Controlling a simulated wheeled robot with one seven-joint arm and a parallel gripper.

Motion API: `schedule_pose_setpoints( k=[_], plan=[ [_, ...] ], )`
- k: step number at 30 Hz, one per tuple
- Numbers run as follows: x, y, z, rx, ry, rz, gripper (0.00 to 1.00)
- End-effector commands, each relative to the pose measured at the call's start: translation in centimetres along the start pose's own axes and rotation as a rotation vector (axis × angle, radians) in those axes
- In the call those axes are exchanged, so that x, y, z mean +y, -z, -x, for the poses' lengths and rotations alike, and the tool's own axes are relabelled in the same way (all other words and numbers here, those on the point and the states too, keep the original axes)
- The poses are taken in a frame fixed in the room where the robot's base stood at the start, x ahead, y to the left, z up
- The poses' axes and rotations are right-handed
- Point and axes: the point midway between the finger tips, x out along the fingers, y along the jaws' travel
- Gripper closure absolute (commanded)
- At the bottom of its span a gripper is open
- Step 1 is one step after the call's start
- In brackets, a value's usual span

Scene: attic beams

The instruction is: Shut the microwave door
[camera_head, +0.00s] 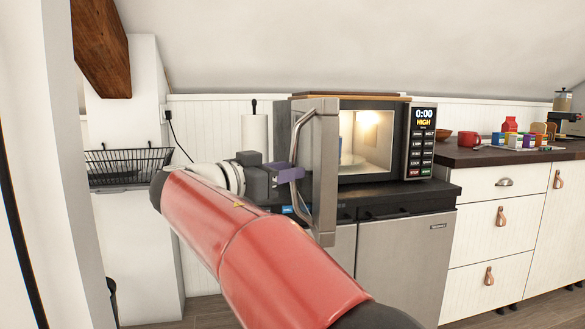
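The microwave (418,112) stands on the dark counter with its lit interior (372,138) showing. Its door (326,172) is open, swung out toward me at the left side of the opening and seen nearly edge-on. The curved metal door handle (304,200) is on the door's left face. My gripper (289,174), with purple fingers, is at the left of the door, right beside the handle. The fingertips overlap the handle in the picture. I cannot tell whether they touch it or how far apart they are.
My red arm fills the lower middle. The dark counter (475,158) carries a red mug (471,138) and several small packages at the right. Under the microwave is a steel-fronted appliance (405,255). A black wire basket (125,165) is at the left. A paper towel roll (256,133) stands behind my gripper.

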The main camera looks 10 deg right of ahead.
Motion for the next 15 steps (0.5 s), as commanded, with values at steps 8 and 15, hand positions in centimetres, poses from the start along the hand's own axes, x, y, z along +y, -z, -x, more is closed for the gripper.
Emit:
schedule_pose_setpoints(
  k=[8,15],
  plan=[
    [0.0,0.0,-2.1,-0.001,0.001,0.001,0.64],
    [0.0,-0.1,-2.1,-0.002,0.001,0.001,0.67]
  ],
)
